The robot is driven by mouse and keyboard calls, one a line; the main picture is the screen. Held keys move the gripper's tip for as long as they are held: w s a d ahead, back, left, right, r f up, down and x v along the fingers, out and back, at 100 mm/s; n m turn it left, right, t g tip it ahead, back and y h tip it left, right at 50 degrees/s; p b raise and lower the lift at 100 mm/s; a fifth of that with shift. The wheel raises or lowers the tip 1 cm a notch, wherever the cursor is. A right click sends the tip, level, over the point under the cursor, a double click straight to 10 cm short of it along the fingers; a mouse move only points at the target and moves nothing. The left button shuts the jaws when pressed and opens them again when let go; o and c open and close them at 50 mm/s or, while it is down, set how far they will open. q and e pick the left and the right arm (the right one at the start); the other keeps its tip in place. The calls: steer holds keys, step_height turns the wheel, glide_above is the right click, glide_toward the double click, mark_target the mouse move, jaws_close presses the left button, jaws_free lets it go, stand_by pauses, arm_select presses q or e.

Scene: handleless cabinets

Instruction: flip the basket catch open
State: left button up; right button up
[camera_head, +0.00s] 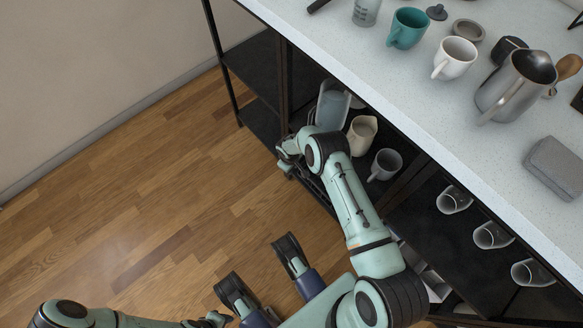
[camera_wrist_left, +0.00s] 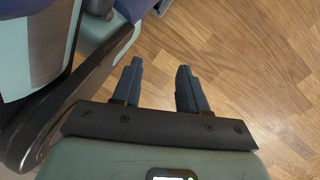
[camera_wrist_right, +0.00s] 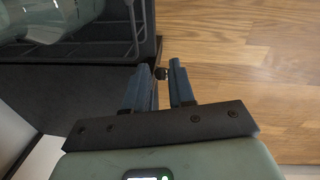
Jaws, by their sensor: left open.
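The wire basket (camera_wrist_right: 133,28) shows at the upper left of the right wrist view, at the edge of a dark shelf. A small dark knob, seemingly the basket catch (camera_wrist_right: 161,73), shows between the fingertips of my right gripper (camera_wrist_right: 160,66). These fingers are partly apart, and I cannot tell whether they touch it. In the head view my right gripper (camera_head: 286,152) is at the shelf's front edge, and the arm hides the catch and much of the basket. My left gripper (camera_wrist_left: 160,75) is open and empty above the floor.
A cream pitcher (camera_head: 361,135) and a grey mug (camera_head: 385,164) stand on the shelf beside my right arm. Several glasses (camera_head: 491,235) are farther right. The countertop (camera_head: 400,85) above carries mugs and a metal pitcher (camera_head: 515,88). The wooden floor (camera_head: 150,215) at left is clear.

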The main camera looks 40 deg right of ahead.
arm_select(q)
steer(key=w+r+t+p, duration=0.2)
steer(key=w+r+p, duration=0.1)
steer(key=w, duration=0.4)
steer(key=shift+d+r+t, duration=0.3)
steer(key=shift+d+r, duration=0.1)
steer(key=shift+r, duration=0.3)
arm_select(e)
step_height(320, 180, up, 10)
steer(key=a, duration=0.1)
steer(key=shift+s+r, duration=0.2)
steer(key=shift+s, duration=0.1)
